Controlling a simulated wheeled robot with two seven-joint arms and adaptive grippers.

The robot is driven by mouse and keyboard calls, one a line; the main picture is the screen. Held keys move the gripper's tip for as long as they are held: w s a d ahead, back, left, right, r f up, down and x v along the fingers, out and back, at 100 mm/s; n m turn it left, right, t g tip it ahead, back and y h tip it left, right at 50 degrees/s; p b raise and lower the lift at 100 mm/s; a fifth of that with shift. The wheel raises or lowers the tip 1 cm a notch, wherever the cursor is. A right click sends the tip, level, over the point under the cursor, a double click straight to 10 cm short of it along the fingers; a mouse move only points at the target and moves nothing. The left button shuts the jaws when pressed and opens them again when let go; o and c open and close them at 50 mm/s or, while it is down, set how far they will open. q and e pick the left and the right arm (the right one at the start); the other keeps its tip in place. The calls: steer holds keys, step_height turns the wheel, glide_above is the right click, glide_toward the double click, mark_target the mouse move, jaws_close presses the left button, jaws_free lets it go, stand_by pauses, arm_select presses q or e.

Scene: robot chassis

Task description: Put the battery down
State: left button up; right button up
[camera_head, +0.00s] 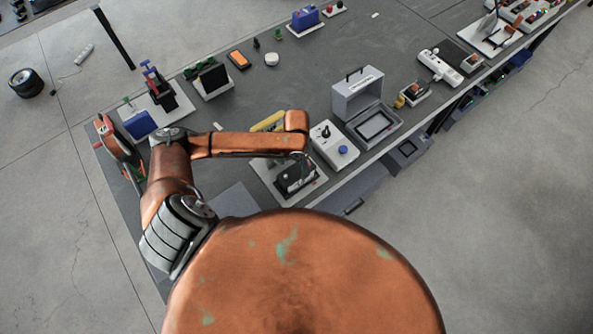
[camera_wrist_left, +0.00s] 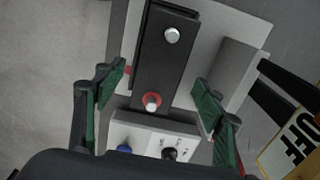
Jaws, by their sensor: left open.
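The battery (camera_wrist_left: 165,65) is a dark rectangular block with one silver terminal and one red-ringed terminal. In the wrist view it lies over a light base plate (camera_wrist_left: 225,28), between the green-padded fingers of my left gripper (camera_wrist_left: 160,84). The fingers are spread, with gaps on both sides of the battery. In the head view the dark battery (camera_head: 293,178) is on a white plate (camera_head: 265,172), below the end of my left arm, whose gripper (camera_head: 303,163) is mostly hidden there. Contact under the battery is hard to tell. My right gripper is not in view.
A white control box (camera_head: 335,150) with a black knob and a blue button stands just right of the plate. A grey open case (camera_head: 358,98) is beyond it. A yellow object (camera_head: 268,122) lies behind my arm. The grey table (camera_head: 305,70) has clear room farther back.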

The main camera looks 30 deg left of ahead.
mark_target(296, 171)
arm_select(q)
step_height(296, 171, up, 5)
steer(key=shift+f, duration=0.1)
stand_by(0.6)
